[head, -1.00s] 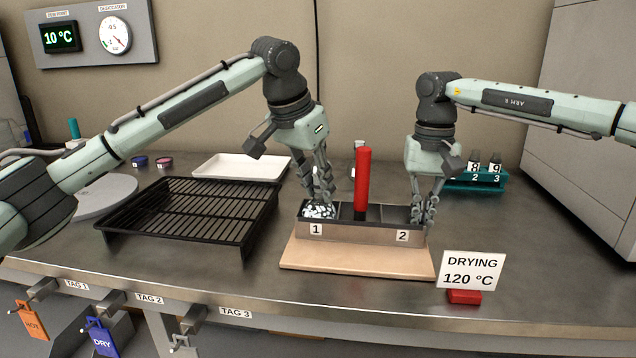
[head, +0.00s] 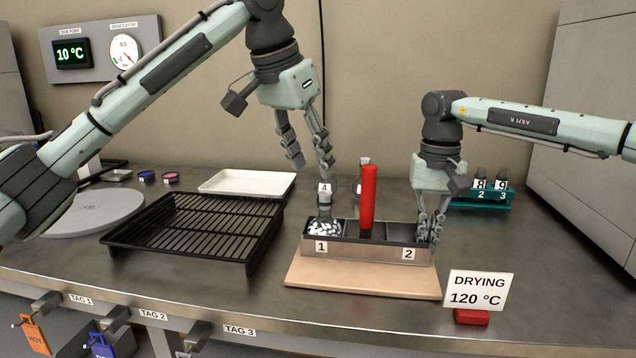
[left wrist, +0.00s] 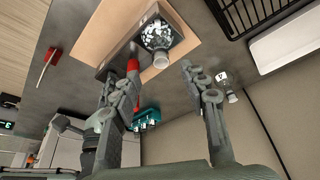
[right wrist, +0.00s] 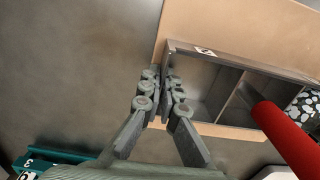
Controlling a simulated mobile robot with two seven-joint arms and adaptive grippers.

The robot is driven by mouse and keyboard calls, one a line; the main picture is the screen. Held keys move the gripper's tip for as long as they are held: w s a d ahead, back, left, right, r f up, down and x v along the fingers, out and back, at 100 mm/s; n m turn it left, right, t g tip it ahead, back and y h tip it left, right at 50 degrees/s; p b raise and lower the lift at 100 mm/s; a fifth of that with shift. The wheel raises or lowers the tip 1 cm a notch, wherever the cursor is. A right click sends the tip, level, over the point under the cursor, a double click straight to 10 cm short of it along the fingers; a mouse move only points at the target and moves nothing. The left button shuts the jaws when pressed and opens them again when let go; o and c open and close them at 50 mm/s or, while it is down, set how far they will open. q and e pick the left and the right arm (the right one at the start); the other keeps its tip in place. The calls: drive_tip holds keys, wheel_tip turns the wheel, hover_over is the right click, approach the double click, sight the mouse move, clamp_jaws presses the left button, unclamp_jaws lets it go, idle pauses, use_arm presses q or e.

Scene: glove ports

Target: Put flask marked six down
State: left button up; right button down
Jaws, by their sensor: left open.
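I see no label reading six. My left gripper (head: 312,168) is open and empty, above and slightly left of the flask's neck, apart from it. My right gripper (head: 431,236) is shut on the box's end wall by compartment 2, one finger inside and one outside; it also shows in the right wrist view (right wrist: 160,92).
A red upright handle (head: 368,190) rises from the box's middle, beside the flask. The box sits on a tan board (head: 360,280). A black rack (head: 190,225) and white tray (head: 248,183) lie left. Another flask (left wrist: 228,88) stands behind the box. A teal rack (head: 495,200) holds flasks 8 and 9.

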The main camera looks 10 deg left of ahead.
use_arm(q)
drive_tip(key=v, duration=0.2)
drive_tip(key=shift+s+r, duration=0.1)
drive_tip(key=shift+r, duration=0.15)
use_arm(e)
drive_tip(key=c, duration=1.6)
unclamp_jaws()
drive_tip(key=shift+c, duration=0.2)
